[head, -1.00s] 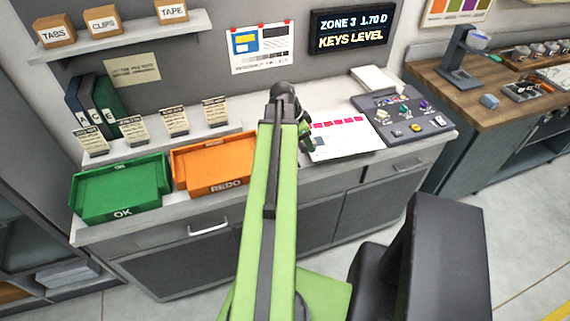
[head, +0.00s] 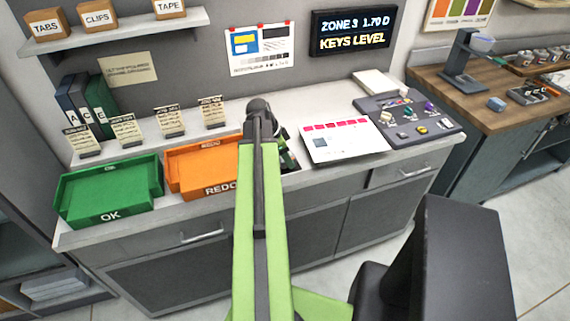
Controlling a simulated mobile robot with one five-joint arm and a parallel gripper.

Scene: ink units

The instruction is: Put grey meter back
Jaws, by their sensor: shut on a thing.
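My gripper (head: 285,152) is at the far end of my green arm, partly hidden behind it. It is above the counter between the orange REDO tray (head: 190,170) and the white sheet with a pink strip (head: 345,148). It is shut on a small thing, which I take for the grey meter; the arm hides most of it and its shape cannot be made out.
A green OK tray (head: 75,208) stands left of the orange one. Several small cards on stands and binders (head: 85,105) are behind them. A white pad (head: 374,82) lies behind the grey tray. A wooden bench (head: 480,105) stands at the right.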

